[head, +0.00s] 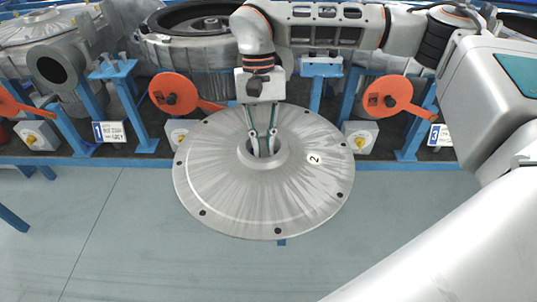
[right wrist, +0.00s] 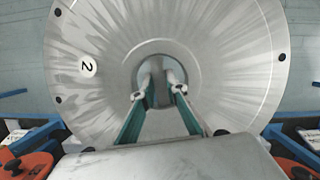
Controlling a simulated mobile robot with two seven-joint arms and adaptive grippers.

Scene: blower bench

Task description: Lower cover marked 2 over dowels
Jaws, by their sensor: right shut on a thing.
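The cover marked 2 (head: 225,195) is a large grey metal disc with a raised centre hub, small dark holes around its rim and a white "2" label. My right gripper (head: 262,146) is shut on it at the centre hub and holds it in front of the bench, over the floor. In the right wrist view the cover (right wrist: 230,75) fills most of the picture, and the fingertips (right wrist: 158,90) reach into the hub. Exactly which surface they grip is hard to see. I cannot make out dowels in either view. My left gripper is not in view.
An open round blower housing (head: 195,52) stands on the bench behind the cover, partly hidden by my arm. Orange discs (head: 388,97), blue stands (head: 135,110) and signs numbered 1 (head: 109,132) and 3 (head: 440,136) line the bench. The grey floor (head: 100,240) in front is mostly clear.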

